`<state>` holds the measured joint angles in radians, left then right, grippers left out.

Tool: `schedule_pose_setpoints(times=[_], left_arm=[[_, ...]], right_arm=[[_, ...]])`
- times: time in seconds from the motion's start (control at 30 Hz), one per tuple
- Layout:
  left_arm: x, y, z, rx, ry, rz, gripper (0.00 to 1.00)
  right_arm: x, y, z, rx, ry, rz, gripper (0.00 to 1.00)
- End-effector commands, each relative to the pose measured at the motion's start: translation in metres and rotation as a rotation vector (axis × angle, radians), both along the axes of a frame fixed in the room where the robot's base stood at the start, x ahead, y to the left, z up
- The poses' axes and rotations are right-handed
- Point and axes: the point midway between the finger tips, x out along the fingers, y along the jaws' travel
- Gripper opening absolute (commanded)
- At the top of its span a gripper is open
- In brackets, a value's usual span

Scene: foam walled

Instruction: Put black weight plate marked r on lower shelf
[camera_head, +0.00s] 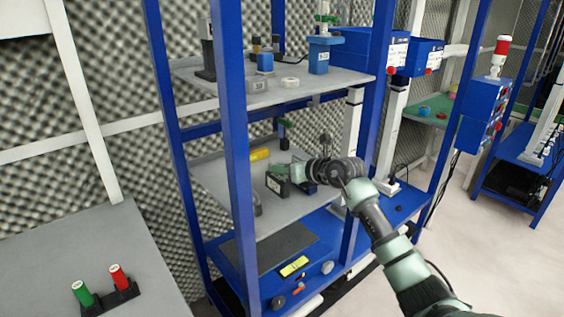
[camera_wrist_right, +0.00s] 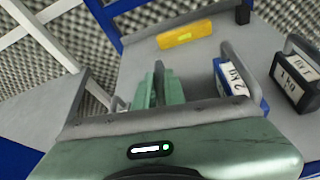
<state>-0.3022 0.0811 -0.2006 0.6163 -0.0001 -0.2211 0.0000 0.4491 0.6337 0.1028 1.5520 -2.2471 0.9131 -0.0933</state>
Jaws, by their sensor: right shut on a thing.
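My right gripper (camera_head: 290,170) reaches in from the right over the middle shelf (camera_head: 225,190) of the blue rack. In the right wrist view its green fingers (camera_wrist_right: 161,88) are closed on a thin dark piece. A black weight plate (camera_head: 278,185) with a white label sits at the fingertips; its letter is too small to read. The wrist view shows a blue weight (camera_wrist_right: 235,85) with a grey handle right of the fingers and another black labelled weight (camera_wrist_right: 296,80) farther right. The lower shelf (camera_head: 325,255) is the blue level below. My left gripper is out of view.
A yellow block (camera_head: 259,154) lies at the back of the middle shelf. The upper shelf (camera_head: 220,90) overhangs with several items. A blue post (camera_head: 236,150) stands in front. The lower level holds a dark mat (camera_head: 270,245), a yellow level (camera_head: 294,266) and small parts.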

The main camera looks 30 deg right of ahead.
Motion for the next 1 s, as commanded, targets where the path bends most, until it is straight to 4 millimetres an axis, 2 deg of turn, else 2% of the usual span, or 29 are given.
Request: schedule_pose_setpoints(times=[0.13,0.37,0.4,0.47,0.5,0.83,1.0], left_arm=[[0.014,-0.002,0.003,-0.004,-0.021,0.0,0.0],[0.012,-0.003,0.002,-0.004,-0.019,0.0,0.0],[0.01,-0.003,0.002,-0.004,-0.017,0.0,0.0],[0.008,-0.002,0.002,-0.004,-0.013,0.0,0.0],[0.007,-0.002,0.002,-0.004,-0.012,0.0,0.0],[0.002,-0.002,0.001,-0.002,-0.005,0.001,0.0],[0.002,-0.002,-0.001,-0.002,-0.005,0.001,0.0]], right_arm=[[0.001,0.0,-0.015,0.003,-0.009,-0.002,0.0],[0.001,-0.001,-0.02,0.0,-0.011,-0.002,0.0],[0.0,0.0,-0.025,0.0,0.001,-0.001,0.14],[0.0,0.0,-0.025,0.0,0.001,-0.001,0.3],[0.0,0.0,-0.025,0.0,0.001,-0.001,0.33],[-0.002,-0.001,-0.024,-0.001,0.0,-0.001,0.33],[-0.022,-0.005,-0.018,-0.006,0.002,0.0,0.33]])
